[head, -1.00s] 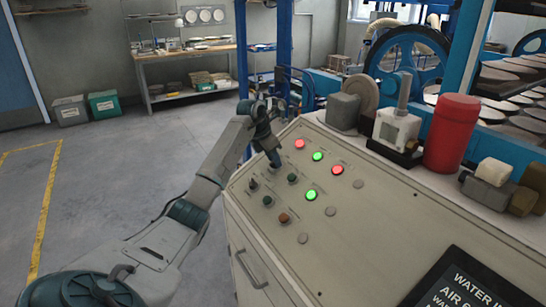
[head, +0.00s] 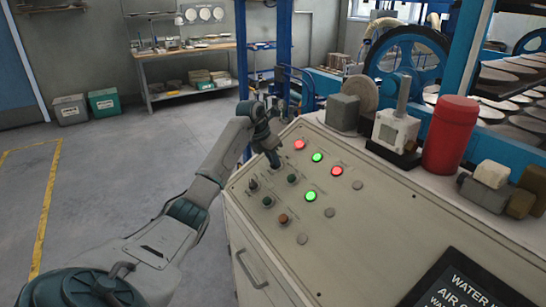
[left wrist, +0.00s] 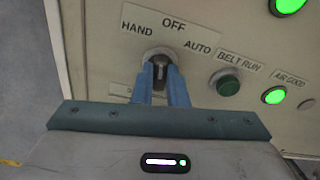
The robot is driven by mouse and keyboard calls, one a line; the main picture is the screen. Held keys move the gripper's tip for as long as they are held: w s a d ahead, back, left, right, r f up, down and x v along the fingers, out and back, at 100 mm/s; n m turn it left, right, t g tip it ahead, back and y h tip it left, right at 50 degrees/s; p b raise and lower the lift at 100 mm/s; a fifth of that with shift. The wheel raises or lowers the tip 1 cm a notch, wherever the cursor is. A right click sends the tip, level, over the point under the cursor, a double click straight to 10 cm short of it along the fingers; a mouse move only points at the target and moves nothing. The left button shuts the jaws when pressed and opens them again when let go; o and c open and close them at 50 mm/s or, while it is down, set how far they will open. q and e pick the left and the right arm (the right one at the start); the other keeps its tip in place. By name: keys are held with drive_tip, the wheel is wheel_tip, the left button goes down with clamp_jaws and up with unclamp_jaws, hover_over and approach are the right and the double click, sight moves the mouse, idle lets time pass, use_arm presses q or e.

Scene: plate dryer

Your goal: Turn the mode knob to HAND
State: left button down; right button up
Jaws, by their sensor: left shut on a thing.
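The mode knob (left wrist: 160,64) is a dark selector on a pale round collar in the left wrist view. The labels HAND, OFF and AUTO sit to its left, above it and to its right. Its grip looks roughly upright, towards OFF; the fingers hide its lower part. My left gripper (left wrist: 160,88) is shut on the knob, with a blue finger on each side. In the head view my left gripper (head: 274,162) reaches down to the upper left of the control panel (head: 335,235) and covers the knob there. My right gripper is not in view.
A green BELT RUN button (left wrist: 228,85) and a lit green AIR GOOD lamp (left wrist: 274,95) lie right of the knob. More buttons and lit lamps spread over the panel. A red cylinder (head: 451,134) and a small white device (head: 396,130) stand on the ledge behind.

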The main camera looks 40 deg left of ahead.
use_arm(q)
drive_tip(key=n+p, duration=0.1)
drive_tip(key=n, duration=0.2)
drive_tip(key=shift+a+r+h, duration=0.1)
drive_tip(key=shift+a+h, duration=0.05)
drive_tip(key=shift+h, duration=0.15)
drive_tip(key=shift+n+p, duration=0.65)
drive_tip(key=shift+n, duration=0.95)
drive_tip(key=shift+a, duration=0.1)
drive_tip(key=c, duration=1.4)
unclamp_jaws()
drive_tip(key=shift+c, duration=0.2)
